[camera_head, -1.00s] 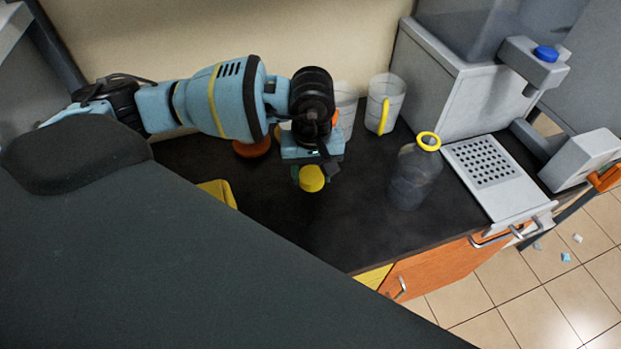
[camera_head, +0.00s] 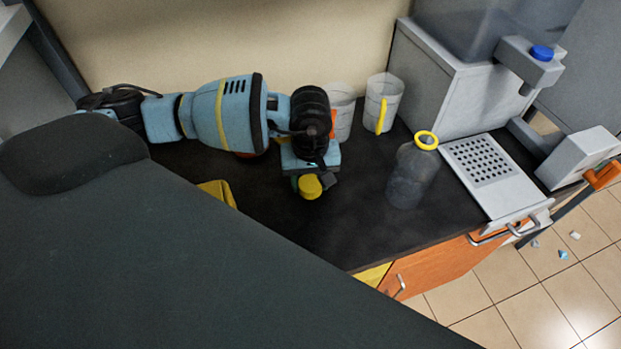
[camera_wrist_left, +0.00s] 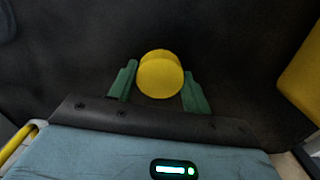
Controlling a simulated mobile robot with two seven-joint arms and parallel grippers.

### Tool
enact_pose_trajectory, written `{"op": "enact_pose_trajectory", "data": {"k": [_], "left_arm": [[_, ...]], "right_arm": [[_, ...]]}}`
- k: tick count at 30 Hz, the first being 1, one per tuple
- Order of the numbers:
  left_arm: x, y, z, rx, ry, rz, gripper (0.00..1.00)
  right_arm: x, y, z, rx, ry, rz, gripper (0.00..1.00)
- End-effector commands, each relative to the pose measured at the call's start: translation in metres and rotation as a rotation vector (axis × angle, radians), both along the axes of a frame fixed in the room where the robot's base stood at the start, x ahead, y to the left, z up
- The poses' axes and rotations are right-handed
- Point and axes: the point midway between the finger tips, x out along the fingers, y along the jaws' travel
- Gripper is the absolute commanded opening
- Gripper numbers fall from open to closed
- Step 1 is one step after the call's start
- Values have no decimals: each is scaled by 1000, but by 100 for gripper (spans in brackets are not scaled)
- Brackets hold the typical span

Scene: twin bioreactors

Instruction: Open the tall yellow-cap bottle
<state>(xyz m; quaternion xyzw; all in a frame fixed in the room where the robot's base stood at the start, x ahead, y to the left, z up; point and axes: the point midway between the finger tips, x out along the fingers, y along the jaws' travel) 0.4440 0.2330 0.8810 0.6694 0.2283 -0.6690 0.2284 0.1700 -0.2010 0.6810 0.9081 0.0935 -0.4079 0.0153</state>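A tall, see-through grey bottle (camera_head: 411,180) stands upright on the dark bench, right of centre in the head view. Its top is a yellow ring (camera_head: 426,140) with an open-looking middle. My left gripper (camera_head: 310,183) is to the left of the bottle, apart from it, and points down over the bench. Its green fingers stand on both sides of a round yellow cap (camera_head: 311,188), which also shows between the fingers in the left wrist view (camera_wrist_left: 160,75). No bottle shows under this cap. My right gripper is not in view.
Two clear cups (camera_head: 383,102) (camera_head: 342,110) stand behind my left gripper by the wall. A grey machine with a perforated tray (camera_head: 480,160) is right of the bottle. A yellow thing (camera_head: 218,192) lies at left. Bench between gripper and bottle is clear.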

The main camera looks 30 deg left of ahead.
Motion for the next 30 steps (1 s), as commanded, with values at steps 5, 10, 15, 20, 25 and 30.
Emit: {"op": "enact_pose_trajectory", "data": {"k": [5,10,15,20,25,30], "left_arm": [[0,0,0,0,0,0,69],[0,0,0,0,0,0,69],[0,0,6,0,-2,1,69],[1,0,25,-1,-4,0,69],[1,0,59,-1,-4,0,69],[1,0,91,-1,-4,0,69]], "right_arm": [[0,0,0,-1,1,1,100],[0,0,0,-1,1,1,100],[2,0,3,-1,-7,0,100],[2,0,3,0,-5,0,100],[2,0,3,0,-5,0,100],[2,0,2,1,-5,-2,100]]}}
